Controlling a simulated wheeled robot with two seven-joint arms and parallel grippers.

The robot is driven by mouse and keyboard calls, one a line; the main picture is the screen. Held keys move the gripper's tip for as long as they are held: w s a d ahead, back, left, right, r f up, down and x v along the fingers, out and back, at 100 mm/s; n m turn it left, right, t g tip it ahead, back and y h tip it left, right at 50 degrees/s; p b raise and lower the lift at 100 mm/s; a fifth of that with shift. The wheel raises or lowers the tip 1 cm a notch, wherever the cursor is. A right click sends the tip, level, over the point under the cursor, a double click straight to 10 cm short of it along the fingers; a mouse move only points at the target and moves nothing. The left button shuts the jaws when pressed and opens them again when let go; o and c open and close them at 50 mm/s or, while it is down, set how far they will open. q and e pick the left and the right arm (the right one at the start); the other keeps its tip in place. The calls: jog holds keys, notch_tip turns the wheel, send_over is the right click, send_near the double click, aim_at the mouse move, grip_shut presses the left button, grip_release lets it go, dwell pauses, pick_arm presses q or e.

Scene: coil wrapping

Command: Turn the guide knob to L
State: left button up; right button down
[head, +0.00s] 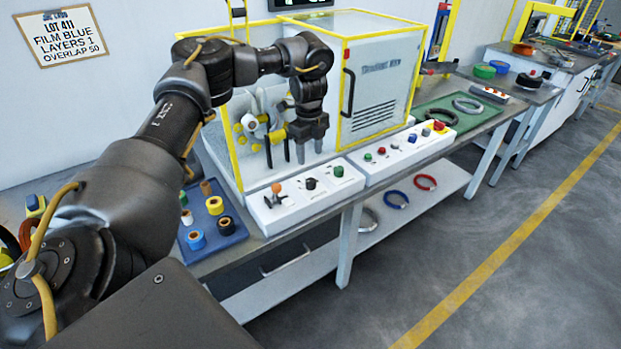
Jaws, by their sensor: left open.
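A white control box (303,204) at the table's front edge carries an orange-topped lever (276,189), a black knob (311,183) and a green knob (338,171). The black knob may be the guide knob. Its lettering and pointer are too small to read, so I cannot tell its setting. My left gripper (309,150) points down above and behind the black knob, with its fingers apart and nothing between them. It appears clear of the knob. My right gripper is out of view.
A yellow-framed machine (375,85) stands behind, with yellow and white rollers (252,124) close left of my gripper. A second control panel (405,150) adjoins on the right. A blue tray (228,236) holds several film rolls. A wall sign (62,36) reads "LOT 411, FILM BLUE, LAYERS 1, OVERLAP 50".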

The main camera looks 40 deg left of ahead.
aim_at(310, 181)
pick_arm(q)
notch_tip(310, 181, down, 10)
jog(key=shift+w+f, duration=0.15)
dwell(0.3)
jog(key=shift+p, duration=0.3)
jog(key=c, duration=1)
